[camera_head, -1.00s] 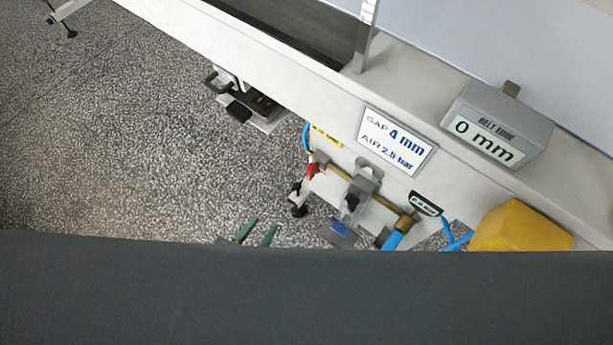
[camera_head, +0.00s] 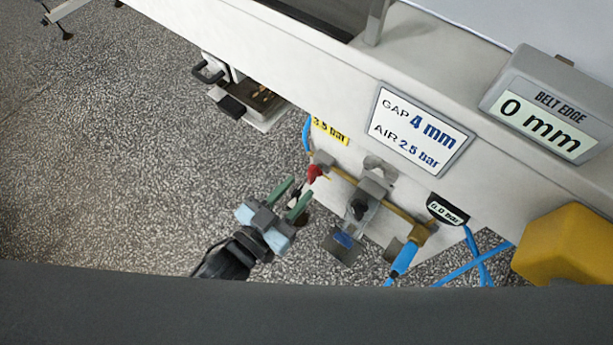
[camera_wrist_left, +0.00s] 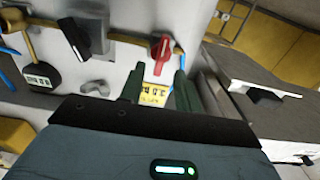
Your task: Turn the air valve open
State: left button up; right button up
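The air valve is a small red handle (camera_head: 313,173) on a brass pipe along the machine's side panel. In the left wrist view the red handle (camera_wrist_left: 160,52) lies ahead of the fingertips, roughly in line with the gap between them. My left gripper (camera_head: 295,196) has its two green fingers apart, with nothing between them, just short of the red handle in the head view. The fingers also show in the left wrist view (camera_wrist_left: 158,82), apart from the handle. My right gripper is not in view.
A black knob on a regulator (camera_head: 359,209) sits on the same pipe, right of the red handle. A gauge (camera_head: 447,209) reads 0.0 bar. A sign (camera_head: 419,130) says gap 4 mm, air 2.5 bar. A yellow box (camera_head: 567,245) is at the right. Open floor lies left.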

aim_at(309, 177)
pick_arm(q)
jog(key=shift+x, duration=2.1)
jog(key=c, duration=0.6)
